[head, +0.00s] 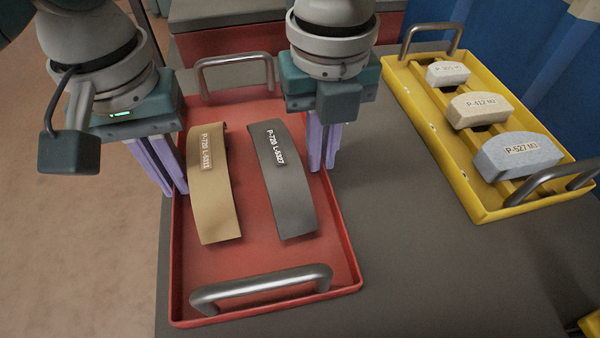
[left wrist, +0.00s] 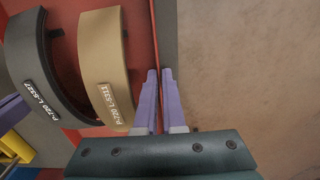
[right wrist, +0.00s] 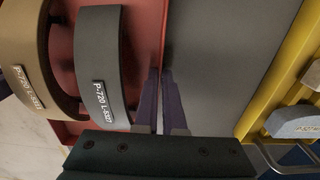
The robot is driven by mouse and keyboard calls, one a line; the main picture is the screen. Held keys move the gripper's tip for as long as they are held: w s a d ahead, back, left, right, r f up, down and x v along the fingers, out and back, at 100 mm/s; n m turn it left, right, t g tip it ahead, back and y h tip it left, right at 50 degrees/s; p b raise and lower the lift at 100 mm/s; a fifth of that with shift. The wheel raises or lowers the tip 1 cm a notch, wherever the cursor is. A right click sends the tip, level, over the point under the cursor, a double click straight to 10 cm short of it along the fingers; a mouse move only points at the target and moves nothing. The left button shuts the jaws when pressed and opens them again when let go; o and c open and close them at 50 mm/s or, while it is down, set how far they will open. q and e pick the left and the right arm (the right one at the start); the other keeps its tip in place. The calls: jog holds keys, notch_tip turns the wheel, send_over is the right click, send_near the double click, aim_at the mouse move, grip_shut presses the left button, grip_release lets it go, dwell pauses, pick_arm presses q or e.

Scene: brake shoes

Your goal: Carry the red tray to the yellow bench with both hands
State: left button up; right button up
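The red tray (head: 250,300) rests on a dark grey table surface. It has metal handles at its far and near ends. A tan brake shoe (head: 215,195) and a dark grey brake shoe (head: 288,190) lie side by side in it. My left gripper (head: 176,192) points down at the tray's left wall, with its purple fingers close together on either side of the wall in the left wrist view (left wrist: 158,75). My right gripper (head: 322,168) is likewise closed over the right wall, as the right wrist view (right wrist: 162,80) shows. The yellow bench is not clearly identifiable.
A yellow tray (head: 440,165) with metal handles stands on the grey table (head: 400,270) to the right, holding a white, a beige and a blue-grey block. The table between the trays is clear. Brown floor (head: 80,240) lies to the left. A yellow edge (head: 590,322) shows at bottom right.

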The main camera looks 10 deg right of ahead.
pick_arm(q)
jog(key=o, duration=0.4)
jog(key=shift+r, duration=0.15)
pick_arm(e)
jog(key=o, duration=0.4)
jog(key=shift+r, duration=0.15)
jog(key=shift+r, duration=0.1)
pick_arm(q)
notch_tip(320, 180, up, 12)
pick_arm(e)
notch_tip(320, 180, up, 12)
